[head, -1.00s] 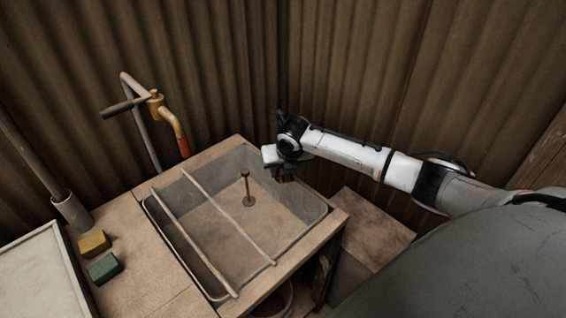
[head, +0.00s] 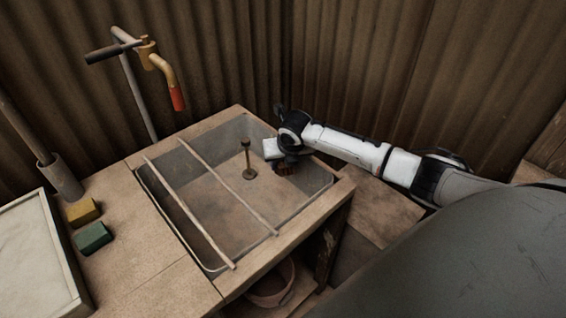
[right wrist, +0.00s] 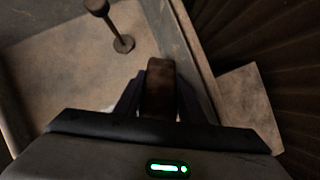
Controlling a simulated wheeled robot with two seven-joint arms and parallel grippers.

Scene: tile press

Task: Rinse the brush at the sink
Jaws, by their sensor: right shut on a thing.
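My right gripper (right wrist: 160,103) is shut on a brush, whose brown block (right wrist: 160,80) shows between the fingers in the right wrist view. In the head view, the brush (head: 286,168) shows dark reddish-brown bristles under the gripper, at the back right part of the sink basin (head: 215,205). I cannot tell whether the bristles touch the basin. An upright plug stem (head: 248,160) stands in the basin, left of the brush. The tap (head: 163,70), with an orange-red spout end and a dark lever, is behind the sink at the left. No water is visible. My left gripper is not in view.
Two thin rails (head: 190,212) lie across the basin's left half. A yellow block (head: 83,211) and a green block (head: 93,237) lie on the counter at left, near a pale tray (head: 62,240) and a grey cylinder (head: 66,182). Corrugated walls close off the back.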

